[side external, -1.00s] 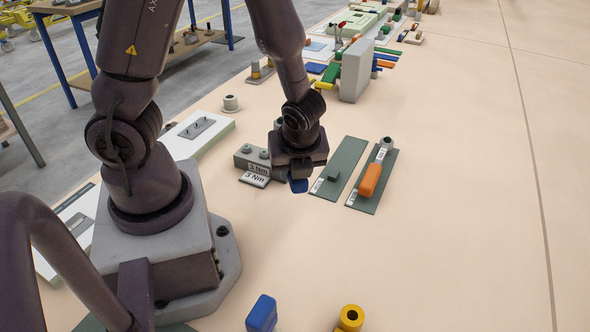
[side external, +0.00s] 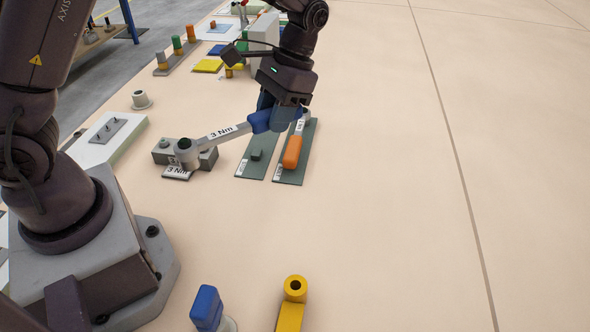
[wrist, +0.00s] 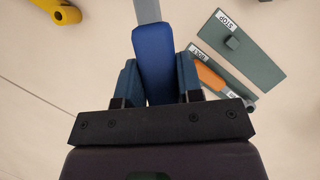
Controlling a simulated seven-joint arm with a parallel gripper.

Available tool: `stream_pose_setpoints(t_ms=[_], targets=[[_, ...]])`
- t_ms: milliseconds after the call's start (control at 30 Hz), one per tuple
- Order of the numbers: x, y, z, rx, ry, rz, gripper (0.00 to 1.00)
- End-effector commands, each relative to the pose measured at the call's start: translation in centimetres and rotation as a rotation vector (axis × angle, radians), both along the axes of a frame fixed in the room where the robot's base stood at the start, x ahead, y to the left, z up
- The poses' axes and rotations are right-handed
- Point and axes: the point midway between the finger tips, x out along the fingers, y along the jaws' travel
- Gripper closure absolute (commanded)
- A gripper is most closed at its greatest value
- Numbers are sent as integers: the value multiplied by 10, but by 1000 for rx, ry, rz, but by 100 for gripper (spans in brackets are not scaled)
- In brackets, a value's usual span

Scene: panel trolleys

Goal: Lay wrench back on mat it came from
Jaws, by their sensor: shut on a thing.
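My gripper (side external: 270,108) is shut on the blue handle of a grey wrench (side external: 225,132) marked "3 Nm". The wrist view shows this blue handle (wrist: 153,62) between the fingers, with the grey shaft running away at the top. In the side view the wrench head points left, in front of or over a grey block; I cannot tell if they touch. The green mat (side external: 246,168) bearing only a small green block (side external: 257,154) lies below and right. A second green mat (side external: 284,176) beside it carries an orange-handled wrench (side external: 292,152). My gripper is over their far ends.
The grey block (side external: 207,158) has a "3 Nm" plate (side external: 177,173) at its front. A blue block (side external: 207,308) and a yellow ring-ended piece (side external: 293,292) stand in front. A grey upright box (side external: 264,30) is behind. The table at right is clear.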

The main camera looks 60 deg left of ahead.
Motion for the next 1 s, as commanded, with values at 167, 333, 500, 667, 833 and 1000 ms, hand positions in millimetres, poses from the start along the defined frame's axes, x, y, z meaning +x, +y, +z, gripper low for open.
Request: stream_pose_setpoints(t_ms=[167, 333, 500, 667, 833, 1000], targets=[[2, 18, -8, 1, 4, 55, 100], [-9, 59, -31, 1, 4, -28, 100], [-11, 105, -59, 2, 5, -421, 100], [-8, 137, -79, 2, 3, -908, 100], [1, 155, -93, 0, 3, -1454, 100], [14, 156, -99, -1, -1, -1911, 100]])
